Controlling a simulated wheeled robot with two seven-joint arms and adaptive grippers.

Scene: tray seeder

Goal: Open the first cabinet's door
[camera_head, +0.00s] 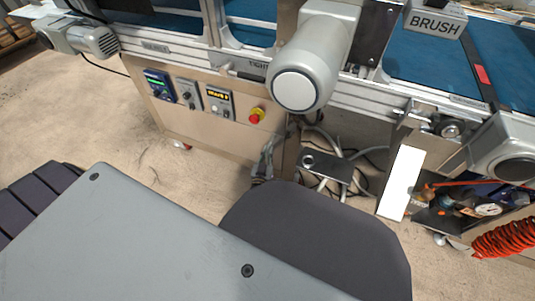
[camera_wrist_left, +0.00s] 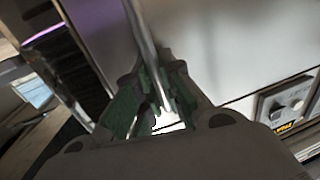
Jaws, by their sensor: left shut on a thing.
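My left gripper (camera_head: 267,160) shows small and partly hidden behind my dark arm link, beside the right end of the beige cabinet front. In the left wrist view my left gripper (camera_wrist_left: 152,85) has its green-padded fingers closed around a thin metal bar handle (camera_wrist_left: 146,35). The handle lies against a smooth grey door panel (camera_wrist_left: 235,45). In the head view an open cabinet bay (camera_head: 335,150) to the right of the gripper shows cables and a dark box. The door's lower part is hidden by my arm there. My right gripper is not in view.
A control panel with knobs and a red stop button (camera_head: 256,115) is left of the gripper. A grey motor (camera_head: 300,75) overhangs above. A white panel (camera_head: 402,183) and an orange coiled hose (camera_head: 505,238) are at the right. Bare floor (camera_head: 205,190) lies left of the gripper.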

